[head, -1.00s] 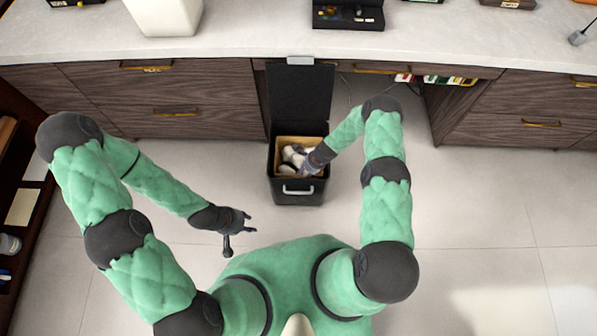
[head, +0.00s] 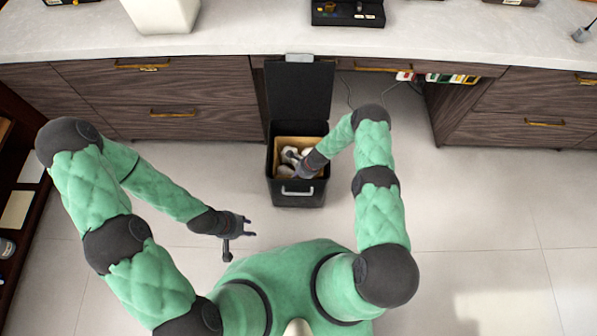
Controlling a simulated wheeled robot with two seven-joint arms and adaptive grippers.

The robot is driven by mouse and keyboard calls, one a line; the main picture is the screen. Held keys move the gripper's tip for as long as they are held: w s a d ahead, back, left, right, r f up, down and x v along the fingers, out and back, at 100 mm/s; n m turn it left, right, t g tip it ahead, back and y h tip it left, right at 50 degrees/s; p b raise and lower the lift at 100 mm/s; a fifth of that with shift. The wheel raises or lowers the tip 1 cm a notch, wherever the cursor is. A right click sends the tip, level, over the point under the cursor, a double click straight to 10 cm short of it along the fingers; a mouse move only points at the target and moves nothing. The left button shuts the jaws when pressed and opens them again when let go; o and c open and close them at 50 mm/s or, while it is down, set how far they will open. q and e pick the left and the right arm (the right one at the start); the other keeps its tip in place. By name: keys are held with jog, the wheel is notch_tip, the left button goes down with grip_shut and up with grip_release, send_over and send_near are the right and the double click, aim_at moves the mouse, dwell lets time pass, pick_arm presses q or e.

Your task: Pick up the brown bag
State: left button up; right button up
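A brown bag (head: 285,142) sits inside the black bin, its tan rim showing around white and grey contents. The bin (head: 298,198) stands on the floor with its lid raised upright behind it. My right gripper (head: 298,163) reaches down into the bin's opening, over or in the bag. Its fingers are small and mixed with the contents, so I cannot tell whether they are open or touching the bag. My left gripper (head: 248,226) is to the lower left of the bin, empty above the floor, its fingers apart.
Dark wood drawers (head: 165,97) under a pale countertop (head: 230,32) stand behind the bin. An open knee space with cables is to the bin's right. A dark shelf (head: 22,190) stands at the far left. The floor around the bin is clear.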

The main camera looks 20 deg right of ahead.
jog(key=shift+f, duration=0.25)
dwell(0.4)
grip_shut()
